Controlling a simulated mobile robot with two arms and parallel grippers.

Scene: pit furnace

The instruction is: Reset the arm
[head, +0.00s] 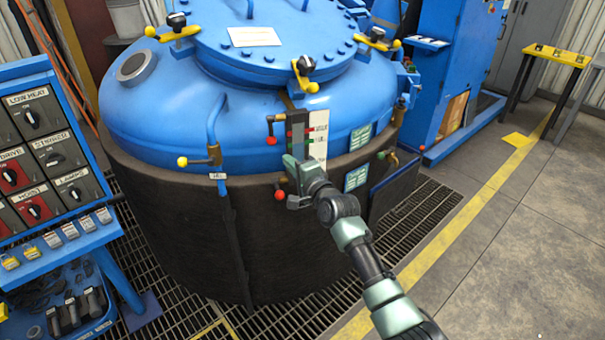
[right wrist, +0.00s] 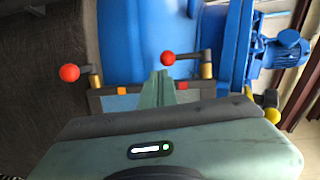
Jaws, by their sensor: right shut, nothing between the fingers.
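My right arm reaches in from the lower right of the head view. Its gripper (head: 290,163) is at the front of the blue furnace vessel (head: 170,100), in front of the lower part of a gauge panel (head: 318,135). In the right wrist view the gripper fingers (right wrist: 160,90) are together with nothing between them. They point at the panel between two red-knobbed levers, one on the left (right wrist: 69,73) and one at the upper middle (right wrist: 168,58). I cannot tell whether the fingers touch the panel. My left gripper is not in view.
A control panel with labelled knobs (head: 48,145) stands at the left. A yellow-knobbed valve (head: 183,161) sticks out from the vessel. Floor grating (head: 420,215) surrounds it. A yellow bench (head: 555,55) stands at the upper right. The floor at right (head: 510,250) is clear.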

